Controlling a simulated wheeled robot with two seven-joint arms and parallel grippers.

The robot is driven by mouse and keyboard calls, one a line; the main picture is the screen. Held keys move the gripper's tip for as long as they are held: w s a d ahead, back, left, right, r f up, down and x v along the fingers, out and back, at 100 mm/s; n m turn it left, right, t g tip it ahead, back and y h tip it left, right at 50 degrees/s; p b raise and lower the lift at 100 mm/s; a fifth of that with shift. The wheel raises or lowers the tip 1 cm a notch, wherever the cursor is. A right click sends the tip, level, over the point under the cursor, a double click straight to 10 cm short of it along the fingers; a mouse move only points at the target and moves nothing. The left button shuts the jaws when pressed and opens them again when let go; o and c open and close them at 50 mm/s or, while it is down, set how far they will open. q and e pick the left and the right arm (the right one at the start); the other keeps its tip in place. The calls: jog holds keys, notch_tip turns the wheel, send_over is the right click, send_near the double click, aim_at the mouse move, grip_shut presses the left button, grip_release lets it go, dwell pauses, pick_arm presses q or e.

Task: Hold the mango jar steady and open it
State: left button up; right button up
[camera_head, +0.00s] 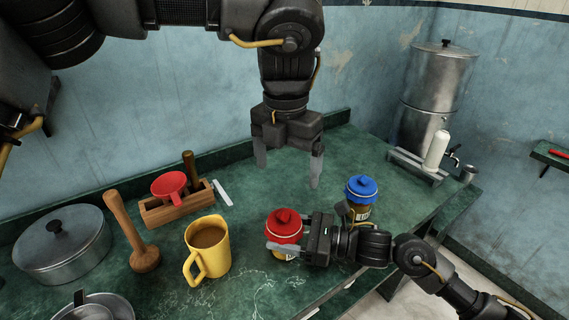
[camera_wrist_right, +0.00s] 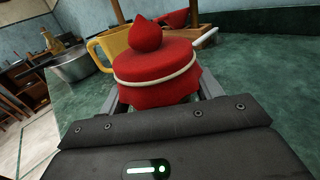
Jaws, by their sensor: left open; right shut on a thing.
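A jar with a red cloth-like cover and red knob (camera_head: 284,224) stands on the green counter; in the right wrist view its cover (camera_wrist_right: 155,75) has a pale cord around it. My right gripper (camera_head: 288,240) is shut on this jar from the right, one finger on each side. Its body is mostly hidden. A second jar with a blue cover (camera_head: 361,188) and a label stands behind and to the right, partly behind my right arm. I cannot read which jar is mango. My left gripper (camera_head: 288,168) is open and empty, pointing down above the counter, behind and above the red-covered jar.
A yellow mug (camera_head: 208,250) with brown contents stands left of the red-covered jar. A wooden box (camera_head: 180,208) with a red funnel, a wooden masher (camera_head: 141,250) and a lidded pot (camera_head: 62,244) are farther left. A steel urn (camera_head: 431,95) stands at the back right. The counter's middle back is clear.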

aim_at(284, 210)
pick_arm(q)
jog(key=f+m, duration=0.2)
jog(key=f, duration=0.2)
jog(key=f+m, duration=0.2)
jog(key=f, duration=0.2)
jog(key=f+m, duration=0.2)
jog(key=f, duration=0.2)
jog(key=shift+s+a, duration=0.1)
jog(key=shift+a, duration=0.1)
jog(key=shift+c, duration=0.4)
jog(key=shift+r, duration=0.1)
jog(key=c, duration=1.1)
jog(key=shift+r, duration=0.15)
jog(key=shift+r, duration=0.95)
